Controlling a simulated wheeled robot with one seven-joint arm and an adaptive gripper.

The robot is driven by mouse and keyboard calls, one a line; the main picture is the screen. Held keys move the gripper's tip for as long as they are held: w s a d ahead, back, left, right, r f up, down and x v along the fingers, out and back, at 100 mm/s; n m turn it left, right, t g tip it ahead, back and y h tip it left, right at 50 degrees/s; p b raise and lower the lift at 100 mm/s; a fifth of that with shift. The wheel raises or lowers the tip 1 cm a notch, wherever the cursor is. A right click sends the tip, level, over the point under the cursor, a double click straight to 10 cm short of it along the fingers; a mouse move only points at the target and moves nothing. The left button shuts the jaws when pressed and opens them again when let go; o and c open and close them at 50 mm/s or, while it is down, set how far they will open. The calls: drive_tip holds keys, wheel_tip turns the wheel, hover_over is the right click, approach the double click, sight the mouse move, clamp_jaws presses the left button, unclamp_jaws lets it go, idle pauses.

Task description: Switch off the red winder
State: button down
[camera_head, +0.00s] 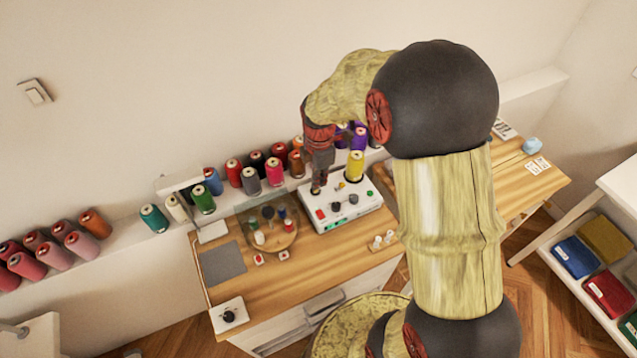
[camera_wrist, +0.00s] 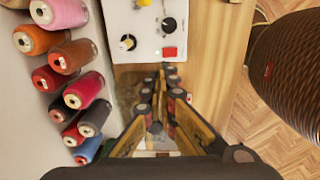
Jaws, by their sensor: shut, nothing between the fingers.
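A white winder box (camera_head: 342,212) stands on the wooden table. A red switch (camera_head: 321,214) is at its left end and a small green button (camera_head: 370,193) at its right. A yellow spool (camera_head: 354,167) stands at its back right. My gripper (camera_head: 316,190) points down, shut and empty, over the box's left end behind the red switch. In the wrist view, the red switch (camera_wrist: 169,52) is just ahead of my gripper's fingertips (camera_wrist: 162,70), beside a black knob (camera_wrist: 169,25) and a yellow-capped post (camera_wrist: 127,42). I cannot tell whether the fingers touch the box or the switch's position.
Several thread spools (camera_head: 250,181) line the ledge behind the table. A clear round dish (camera_head: 270,228) with small spools and a grey mat (camera_head: 222,264) lie left of the box. A small dial (camera_head: 229,315) is at the front left. Bins (camera_head: 575,257) stand at the right.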

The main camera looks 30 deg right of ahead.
sight(321, 213)
drive_tip(key=s+p, duration=0.1)
drive_tip(key=p, duration=0.1)
drive_tip(key=s+p, duration=0.1)
drive_tip(key=p, duration=0.1)
drive_tip(key=s+t+p, duration=0.1)
drive_tip(key=p, duration=0.1)
drive_tip(key=shift+s+d+r, duration=0.1)
drive_tip(key=shift+d+r, duration=0.05)
drive_tip(key=shift+r, duration=0.1)
idle(0.4)
drive_tip(key=f, duration=0.4)
drive_tip(key=w+f, duration=0.1)
drive_tip(key=f, duration=0.9)
drive_tip(key=shift+w+b, duration=0.3)
drive_tip(key=shift+b, duration=0.1)
